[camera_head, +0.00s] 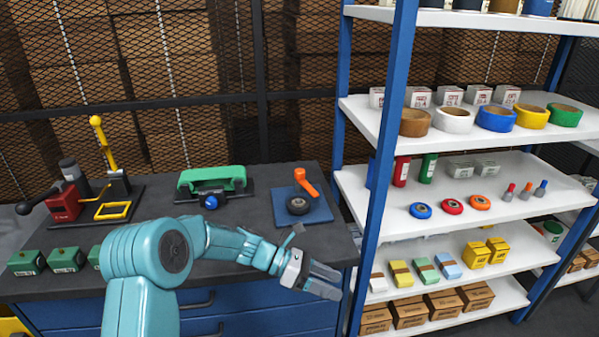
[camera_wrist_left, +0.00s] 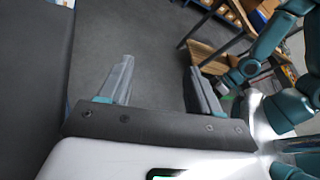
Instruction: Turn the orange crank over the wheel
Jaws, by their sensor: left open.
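The orange crank (camera_head: 306,183) stands tilted on a blue base plate (camera_head: 318,212) at the right end of the dark workbench. The dark wheel (camera_head: 298,205) sits on the same plate, just below and left of the crank's lower end. My left gripper (camera_head: 325,284) is at the bench's front right edge, in front of and below the plate, apart from the crank. In the left wrist view its two fingers (camera_wrist_left: 158,85) are spread with nothing between them, over grey floor. The crank and wheel do not show in the left wrist view. My right gripper cannot be made out.
A green tool (camera_head: 212,180) with a blue knob and a red-and-yellow press (camera_head: 90,195) stand on the bench (camera_head: 150,225) to the left. Green boxes (camera_head: 62,259) line its front left. A blue-and-white shelf rack (camera_head: 440,210) with tapes and boxes stands close on the right.

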